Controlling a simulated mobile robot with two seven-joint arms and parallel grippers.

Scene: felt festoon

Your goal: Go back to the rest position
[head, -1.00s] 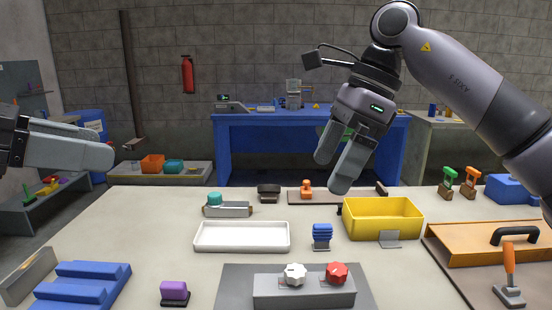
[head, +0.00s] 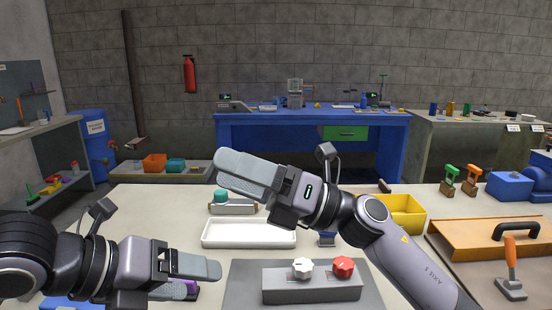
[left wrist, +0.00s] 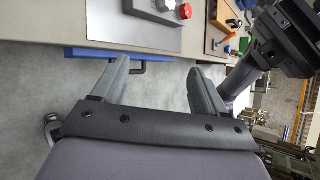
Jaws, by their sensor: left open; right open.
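In the left wrist view the two fingers of my left gripper (left wrist: 160,80) stand wide apart over the floor just off the table edge. In the head view my right gripper (head: 247,176) is in the middle, pointing left, above the white tray (head: 250,242). It is open and empty; its fingers overlap from this angle.
A grey box with a white knob (head: 302,268) and a red knob (head: 343,266) sits near the front. A yellow bin (head: 408,222) is partly behind my right arm. An orange board with a black handle (head: 490,245) lies at right.

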